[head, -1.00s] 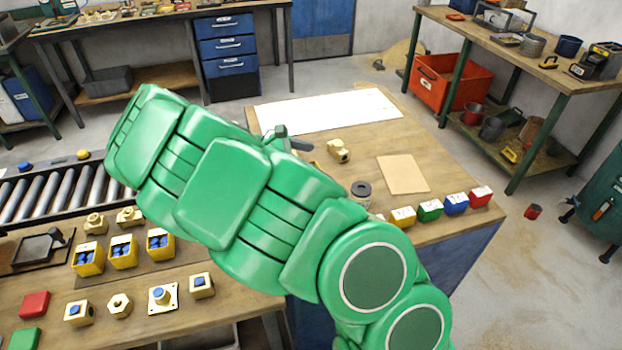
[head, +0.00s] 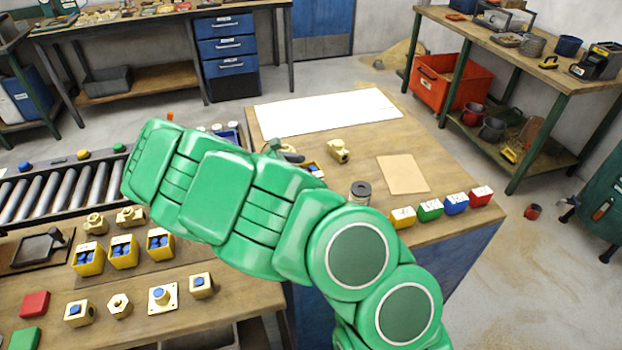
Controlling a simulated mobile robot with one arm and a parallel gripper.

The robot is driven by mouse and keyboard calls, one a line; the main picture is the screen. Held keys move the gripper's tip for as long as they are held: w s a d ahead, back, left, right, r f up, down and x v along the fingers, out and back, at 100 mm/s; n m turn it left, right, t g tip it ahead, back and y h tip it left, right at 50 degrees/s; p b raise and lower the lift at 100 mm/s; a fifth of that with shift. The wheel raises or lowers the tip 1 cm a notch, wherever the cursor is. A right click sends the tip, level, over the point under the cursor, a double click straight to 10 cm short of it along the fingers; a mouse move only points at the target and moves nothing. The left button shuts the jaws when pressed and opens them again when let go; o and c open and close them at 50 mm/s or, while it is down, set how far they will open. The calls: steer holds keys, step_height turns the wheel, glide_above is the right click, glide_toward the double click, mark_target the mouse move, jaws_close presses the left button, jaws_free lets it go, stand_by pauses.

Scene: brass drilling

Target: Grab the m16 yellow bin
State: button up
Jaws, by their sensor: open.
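A yellow bin (head: 403,217) with a white label stands at the left end of a row of small coloured bins on the right-hand table; the label is too small to read. Three yellow bins holding blue parts, a left one (head: 88,262), a middle one (head: 123,254) and a right one (head: 160,245), stand on the left bench. I cannot tell which is m16. Only dark tips of my gripper (head: 282,151) show past my green arm, above the right-hand table; they are open and hold nothing visible. They are apart from all these bins. My arm hides most of the gripper.
Green (head: 430,210), blue (head: 455,204) and red (head: 480,196) bins adjoin the yellow one. A dark cylinder (head: 360,192), a brass fitting (head: 339,151), a tan board (head: 403,174) and a white sheet (head: 328,112) lie on that table. A roller conveyor (head: 60,190) is at left.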

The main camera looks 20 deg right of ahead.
mark_target(319, 170)
steer(key=shift+x, duration=1.75)
steer(key=shift+w+f, duration=0.1)
steer(key=c, duration=1)
